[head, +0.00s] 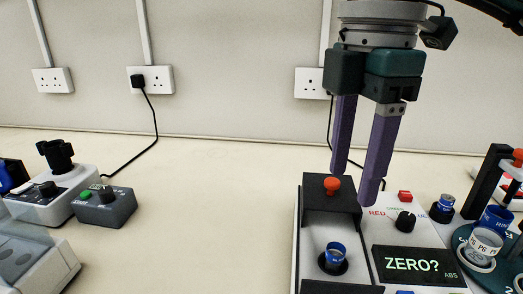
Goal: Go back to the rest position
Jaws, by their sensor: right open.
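My right gripper (352,178) comes down from the top right in the head view. Its two long purple fingers are apart, with nothing between them. The fingertips are above a dark box-shaped device, near its red-orange knob (332,184). In the picture the right-hand finger overlaps the device's back edge; I cannot tell whether it touches. My left gripper is not in view.
The device's display (415,265) reads "ZERO?" with a blue-ringed vial (334,256) left of it. A carousel of labelled tubes (485,246) stands at the right. A vortex-like mixer (55,190) and grey control box (104,206) stand left. The bench middle is clear.

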